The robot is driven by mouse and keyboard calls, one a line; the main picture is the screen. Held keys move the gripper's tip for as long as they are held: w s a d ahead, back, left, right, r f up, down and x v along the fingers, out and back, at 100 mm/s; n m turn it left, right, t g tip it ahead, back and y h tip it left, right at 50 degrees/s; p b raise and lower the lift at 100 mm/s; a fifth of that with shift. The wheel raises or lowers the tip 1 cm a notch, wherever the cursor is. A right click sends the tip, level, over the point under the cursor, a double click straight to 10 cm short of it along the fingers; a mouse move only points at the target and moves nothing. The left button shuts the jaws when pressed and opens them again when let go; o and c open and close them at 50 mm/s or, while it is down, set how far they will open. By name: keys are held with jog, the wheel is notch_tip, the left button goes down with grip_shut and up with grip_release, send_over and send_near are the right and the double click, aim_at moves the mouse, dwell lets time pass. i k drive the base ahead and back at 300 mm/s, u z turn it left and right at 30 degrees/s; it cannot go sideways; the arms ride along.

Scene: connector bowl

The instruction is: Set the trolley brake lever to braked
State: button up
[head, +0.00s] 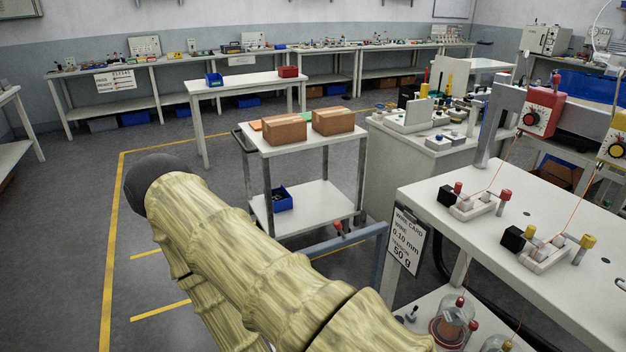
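The trolley (262,141) stands in the middle of the head view, with a white top shelf, a white lower shelf and dark posts. A small red-knobbed piece (338,227) shows low in front of it, near the trolley's lower right corner and above a blue-grey bar. It may be the brake lever, but I cannot tell its setting. My arm, in a beige ribbed sleeve, crosses the lower middle and hides part of the floor and the trolley's lower front. My gripper is not in view.
Two cardboard boxes (284,128) (333,120) sit on the trolley, and a blue bin (282,199) on its lower shelf. A white bench (545,290) with wired fixtures fills the right. Yellow lines (113,240) mark the floor. Open floor lies to the left.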

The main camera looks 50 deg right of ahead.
aim_at(338, 226)
jog(key=z, duration=1.7)
jog(key=k, duration=0.8)
jog(key=u, duration=0.65)
jog(key=i, duration=0.5)
